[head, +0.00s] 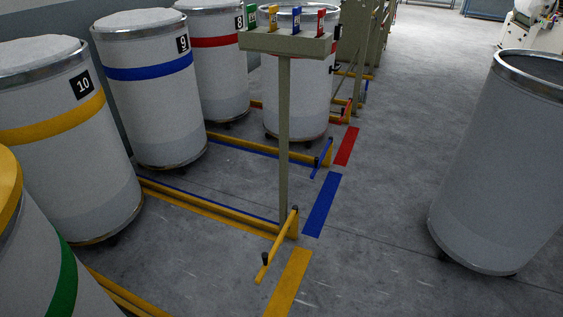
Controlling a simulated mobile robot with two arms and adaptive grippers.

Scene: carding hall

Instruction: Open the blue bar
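A blue lever (322,158) stands tilted at the right end of a low yellow rail (265,149), in the middle of the head view. A blue line runs on the floor along this rail. A blue floor stripe (322,205) lies just in front of the lever, to the right of the post. Which part is the blue bar itself I cannot tell for certain; the blue lever is the only blue one near the blue stripe. Neither of my grippers is in view.
A nearer rail has a yellow lever (278,246) beside a yellow stripe (288,283). A post (284,140) carries a shelf of coloured boxes. White cans, including blue-banded can 9 (150,90), stand left. A grey can (495,170) stands right. Floor between is clear.

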